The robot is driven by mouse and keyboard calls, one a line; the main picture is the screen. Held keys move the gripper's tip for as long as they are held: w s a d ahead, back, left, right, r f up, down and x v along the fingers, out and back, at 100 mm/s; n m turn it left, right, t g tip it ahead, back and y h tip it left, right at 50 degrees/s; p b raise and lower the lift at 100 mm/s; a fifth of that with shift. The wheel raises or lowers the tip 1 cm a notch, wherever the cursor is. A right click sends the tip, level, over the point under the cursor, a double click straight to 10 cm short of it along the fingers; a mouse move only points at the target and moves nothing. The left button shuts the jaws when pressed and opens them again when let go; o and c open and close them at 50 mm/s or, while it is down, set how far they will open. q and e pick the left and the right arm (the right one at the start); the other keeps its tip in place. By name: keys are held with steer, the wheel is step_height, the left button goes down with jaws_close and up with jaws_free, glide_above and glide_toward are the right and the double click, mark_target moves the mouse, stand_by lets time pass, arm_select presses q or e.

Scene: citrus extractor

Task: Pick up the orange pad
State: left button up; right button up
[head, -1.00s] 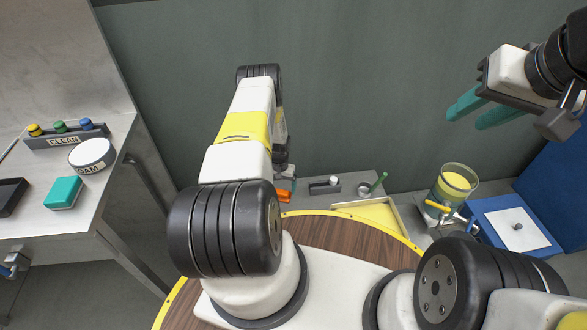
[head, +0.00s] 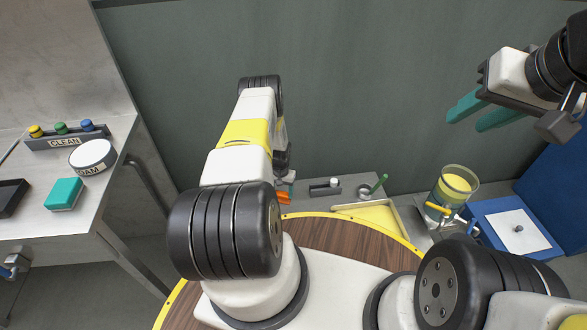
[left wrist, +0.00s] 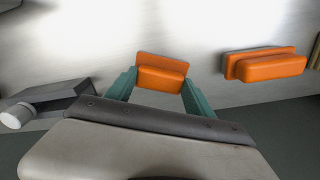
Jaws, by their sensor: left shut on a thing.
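My left gripper (left wrist: 160,88) has its teal fingers on both sides of an orange pad (left wrist: 161,74), shut on it. I cannot tell whether the pad still touches the pale metal surface (left wrist: 120,30) behind it. A second orange pad (left wrist: 266,66) with a grey underside lies apart to the right in the left wrist view. In the head view my left arm hides most of this area; only a bit of orange (head: 283,198) shows beside my left gripper (head: 287,180). My right gripper (head: 482,112) is open and empty, high at the right.
A grey fixture with a white knob (left wrist: 42,102) is left of my left gripper. A side bench holds a teal block (head: 64,194), a round white tub (head: 92,155) and a CLEAN rack (head: 68,138). A yellow-filled container (head: 453,187) stands at right.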

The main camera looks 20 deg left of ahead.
mark_target(282, 195)
arm_select(q)
steer(key=shift+r, duration=0.15)
steer(key=shift+r, duration=0.3)
steer(key=r, duration=0.2)
steer(key=shift+s+d+r, duration=0.15)
steer(key=shift+s+r, duration=0.2)
steer(key=shift+r, duration=0.05)
steer(key=s+d, duration=0.2)
steer(key=s, duration=0.2)
steer(key=s+d+r, duration=0.1)
steer(key=s+d, duration=0.1)
steer(key=s, duration=0.3)
steer(key=s+d, duration=0.2)
steer(key=s, duration=0.2)
steer(key=shift+s+d+r, duration=0.15)
steer(key=shift+s+d, duration=0.15)
steer(key=shift+s, duration=0.05)
steer(key=o, duration=0.7)
steer(key=c, duration=0.4)
steer(key=shift+o, duration=0.2)
